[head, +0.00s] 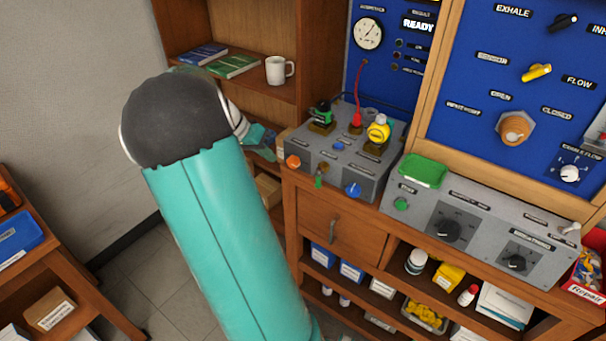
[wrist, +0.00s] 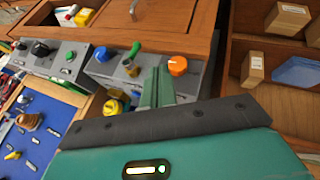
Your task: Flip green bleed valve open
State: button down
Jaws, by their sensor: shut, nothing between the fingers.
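The green bleed valve (head: 319,182) is a small green lever on a brass body on the front face of the grey test box, between an orange knob (head: 292,161) and a blue knob (head: 353,189). Its handle hangs downward in the head view. In the wrist view, which is roughly upside down, the green lever (wrist: 134,49) shows just left of my fingers. My gripper (wrist: 157,84) is shut and empty, near the orange knob and the valve, apparently apart from the lever. In the head view my gripper (head: 264,150) is left of the box and partly hidden by my arm.
The grey test box (head: 334,165) carries a green fitting (head: 321,113), a red lever (head: 357,105) and a yellow fitting (head: 378,129) on top. A grey control box (head: 478,225) stands to its right. A shelf with a mug (head: 279,70) is behind.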

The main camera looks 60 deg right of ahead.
aim_at(318, 180)
jog(key=shift+s+d+f, duration=0.25)
jog(key=shift+s+d, duration=0.05)
jog(key=shift+d, duration=0.3)
jog(key=shift+s+d+f, duration=0.7)
jog(key=shift+s+f, duration=0.6)
jog(key=shift+s, duration=0.1)
jog(key=shift+s+d+f, duration=0.65)
jog(key=shift+s+f, duration=0.7)
jog(key=shift+s, duration=0.1)
jog(key=shift+s+d+f, duration=0.7)
jog(key=shift+s+f, duration=0.6)
jog(key=shift+s, duration=0.1)
